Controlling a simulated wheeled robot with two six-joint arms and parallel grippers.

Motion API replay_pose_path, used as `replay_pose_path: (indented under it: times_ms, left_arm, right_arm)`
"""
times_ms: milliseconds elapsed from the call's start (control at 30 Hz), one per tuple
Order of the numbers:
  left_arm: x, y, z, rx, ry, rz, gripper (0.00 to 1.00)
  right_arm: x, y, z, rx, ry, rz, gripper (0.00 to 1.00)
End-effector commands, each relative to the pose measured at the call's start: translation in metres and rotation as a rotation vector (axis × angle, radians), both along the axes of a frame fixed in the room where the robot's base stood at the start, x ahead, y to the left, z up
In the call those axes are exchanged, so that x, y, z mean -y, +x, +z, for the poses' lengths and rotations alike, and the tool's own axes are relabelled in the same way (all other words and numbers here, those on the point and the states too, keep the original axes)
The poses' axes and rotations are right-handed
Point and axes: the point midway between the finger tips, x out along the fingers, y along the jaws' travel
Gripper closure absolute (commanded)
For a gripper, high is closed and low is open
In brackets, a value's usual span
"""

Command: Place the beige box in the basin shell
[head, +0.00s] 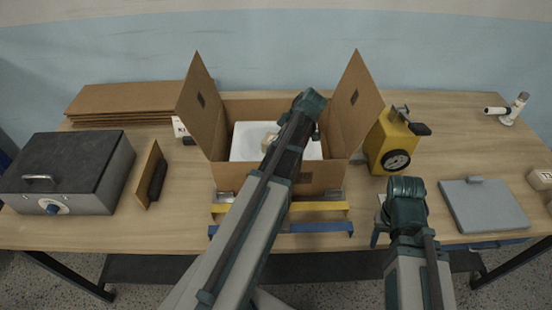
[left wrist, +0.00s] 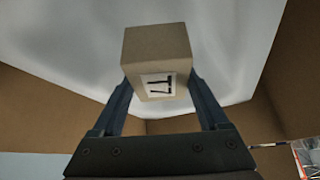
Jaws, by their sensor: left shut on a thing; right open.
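The beige box (left wrist: 156,52), a small block with a white label and black mark, is held between the fingers of my left gripper (left wrist: 160,92) in the left wrist view. In the head view the beige box (head: 269,140) shows just left of the left gripper's wrist, over the basin shell. The white basin shell (head: 243,142) lies inside an open cardboard carton (head: 222,178); my left arm hides part of it. I cannot tell whether the box touches the shell. My right gripper (head: 382,222) is open and empty near the table's front edge, its fingers partly hidden.
The carton's raised side flaps (head: 203,105) (head: 353,103) flank the left arm. A yellow device (head: 388,138) stands right of the carton, a grey tablet (head: 483,205) farther right. A dark-lidded case (head: 68,165) and flat cardboard (head: 135,100) are on the left.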

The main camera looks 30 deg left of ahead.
Motion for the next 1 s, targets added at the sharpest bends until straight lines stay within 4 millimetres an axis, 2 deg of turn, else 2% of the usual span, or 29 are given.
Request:
replay_pose_path:
  times_ms: [33, 333, 633, 1000]
  left_arm:
    - [0.0, 0.0, -0.014, 0.0, 0.0, 0.0, 1.0]
    - [0.0, 0.0, -0.019, 0.0, 0.0, 0.0, 1.0]
    - [0.0, 0.0, -0.053, 0.0, 0.0, 0.0, 1.0]
    - [0.0, 0.0, -0.054, 0.0, 0.0, 0.0, 1.0]
  right_arm:
    - [0.0, 0.0, -0.014, 0.0, 0.0, 0.0, 0.5]
    - [0.0, 0.0, -0.019, 0.0, 0.0, 0.0, 0.5]
    - [0.0, 0.0, -0.053, 0.0, 0.0, 0.0, 0.5]
    - [0.0, 0.0, -0.054, 0.0, 0.0, 0.0, 0.5]
